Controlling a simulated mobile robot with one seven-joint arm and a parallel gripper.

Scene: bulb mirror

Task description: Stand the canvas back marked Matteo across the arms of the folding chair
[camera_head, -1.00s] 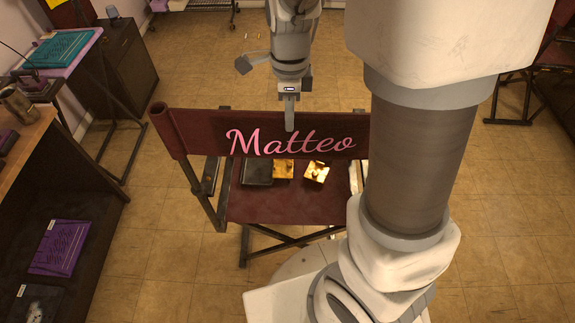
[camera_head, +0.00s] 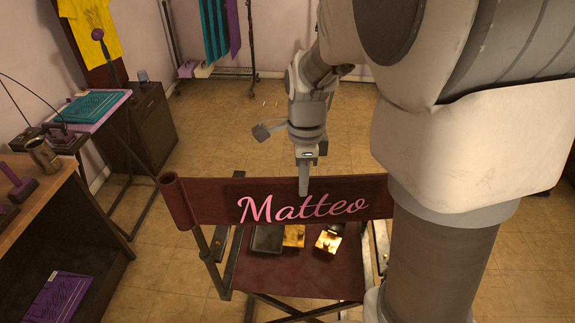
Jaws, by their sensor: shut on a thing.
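The canvas back (camera_head: 215,204) is a dark red band with "Matteo" in pink script and a rolled left end. It stands upright and spans the folding chair (camera_head: 300,278) from side to side, above the dark red seat. Its left end is by the chair's left arm and post (camera_head: 211,262). I cannot tell whether it rests on the arms or is held just above them. My gripper (camera_head: 303,186) is shut on the top middle of the canvas back, from above. My own arm hides the chair's right side and the canvas back's right end.
On the seat lie a dark flat box (camera_head: 267,239) and two golden blocks, one at the middle (camera_head: 294,236) and one further right (camera_head: 328,241). A wooden bench (camera_head: 70,192) stands at left, and a dark cabinet (camera_head: 150,130) behind it. The floor behind the chair is mostly clear.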

